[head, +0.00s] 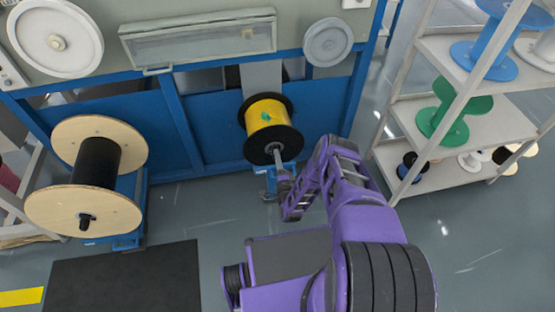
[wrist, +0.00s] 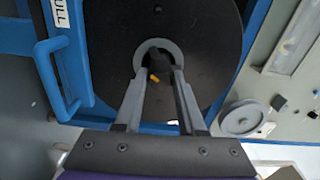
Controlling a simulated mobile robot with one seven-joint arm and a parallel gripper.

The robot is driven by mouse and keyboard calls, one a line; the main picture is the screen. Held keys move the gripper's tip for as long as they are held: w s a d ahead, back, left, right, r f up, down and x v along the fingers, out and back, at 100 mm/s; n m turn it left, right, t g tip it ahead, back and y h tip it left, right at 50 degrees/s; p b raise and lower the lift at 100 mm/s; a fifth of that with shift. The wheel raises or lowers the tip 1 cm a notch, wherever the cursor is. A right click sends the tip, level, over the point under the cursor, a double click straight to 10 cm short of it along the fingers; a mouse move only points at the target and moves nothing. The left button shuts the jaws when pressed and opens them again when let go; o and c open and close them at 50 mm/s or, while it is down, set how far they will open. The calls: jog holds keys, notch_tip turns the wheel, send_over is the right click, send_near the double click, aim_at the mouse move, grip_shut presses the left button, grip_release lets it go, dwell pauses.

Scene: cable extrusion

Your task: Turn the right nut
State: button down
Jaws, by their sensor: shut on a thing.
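The right spool (head: 267,113) carries yellow cable between black flanges and sits low on the blue machine. A grey shaft end (head: 277,152) sticks out of its front flange toward my gripper (head: 284,183). In the wrist view, the black flange (wrist: 108,65) fills the middle. A grey ring (wrist: 158,42) sits at its centre, with the dark nut (wrist: 160,60) inside it. My gripper (wrist: 160,72) is shut on the nut, one finger on each side. A small yellow bit (wrist: 154,78) shows between the fingers. In the head view, my gripper hides the nut.
A wooden-flanged spool (head: 120,140) with black cable stands at the left. A shelf rack (head: 480,115) with blue and green spools stands at the right. A blue handle (wrist: 58,75) is left of the flange in the wrist view. A dark mat (head: 125,280) lies in front.

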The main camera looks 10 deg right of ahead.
jog(key=shift+w+a+m, duration=0.1)
jog(key=shift+m, duration=7.25)
jog(key=shift+a+m, duration=0.1)
jog(key=shift+m, duration=7.25)
jog(key=c, duration=0.5)
grip_release()
